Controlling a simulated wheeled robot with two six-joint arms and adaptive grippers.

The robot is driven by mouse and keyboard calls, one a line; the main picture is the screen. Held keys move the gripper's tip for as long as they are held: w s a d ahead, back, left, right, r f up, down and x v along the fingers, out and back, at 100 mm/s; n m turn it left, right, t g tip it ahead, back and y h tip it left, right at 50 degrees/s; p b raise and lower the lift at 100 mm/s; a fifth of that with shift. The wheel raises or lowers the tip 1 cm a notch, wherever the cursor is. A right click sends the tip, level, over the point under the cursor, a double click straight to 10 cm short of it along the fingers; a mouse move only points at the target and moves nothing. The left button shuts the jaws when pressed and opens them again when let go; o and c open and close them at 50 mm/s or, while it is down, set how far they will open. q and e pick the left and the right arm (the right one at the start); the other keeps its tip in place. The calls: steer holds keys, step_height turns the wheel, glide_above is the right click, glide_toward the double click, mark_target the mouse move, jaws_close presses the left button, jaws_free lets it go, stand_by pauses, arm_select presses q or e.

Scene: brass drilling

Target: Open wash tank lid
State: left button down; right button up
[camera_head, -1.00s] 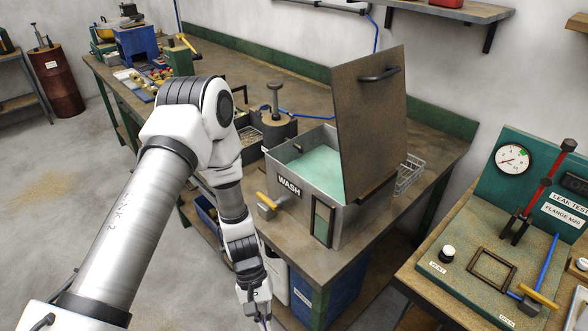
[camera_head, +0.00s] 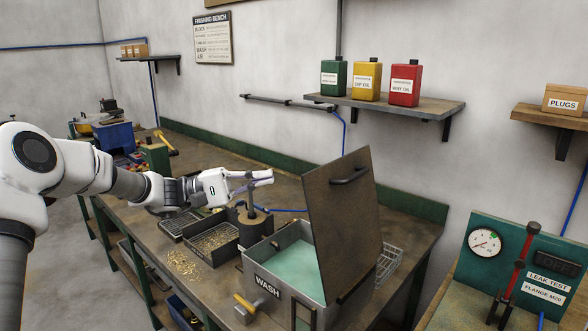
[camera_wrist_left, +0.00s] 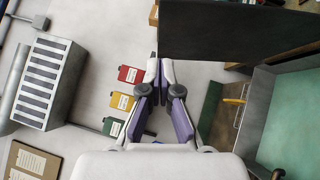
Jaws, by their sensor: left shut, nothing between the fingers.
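The grey metal wash tank (camera_head: 318,312), labelled WASH, stands on the bench with pale green liquid (camera_head: 297,263) showing inside. Its brown lid (camera_head: 340,225) stands upright at the tank's right side, with a dark bar handle (camera_head: 350,176) near its top. My left gripper (camera_head: 268,178) is shut and empty, raised left of the lid and above the bench. In the left wrist view its fingers (camera_wrist_left: 160,72) are together, beside the dark lid panel (camera_wrist_left: 235,30). The tank's liquid (camera_wrist_left: 292,125) shows at the right there. My right gripper is out of view.
A round plunger pot (camera_head: 255,230) and a tray of brass chips (camera_head: 213,243) sit left of the tank. A wire basket (camera_head: 389,262) is behind the lid. A shelf (camera_head: 420,108) holds green, yellow and red cans. A leak tester (camera_head: 520,262) stands at right.

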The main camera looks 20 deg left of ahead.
mark_target(313, 172)
arm_select(q)
steer(key=d+p, duration=0.1)
steer(key=d, duration=0.1)
steer(key=d+r+p, duration=0.1)
steer(key=d, duration=0.1)
steer(key=d+p, duration=0.1)
steer(key=d, duration=0.1)
steer(key=shift+w+d+r, duration=0.25)
steer(key=shift+d+r, duration=0.1)
steer(key=shift+r, duration=0.05)
steer(key=shift+s+d, duration=0.15)
steer(key=shift+f, duration=0.1)
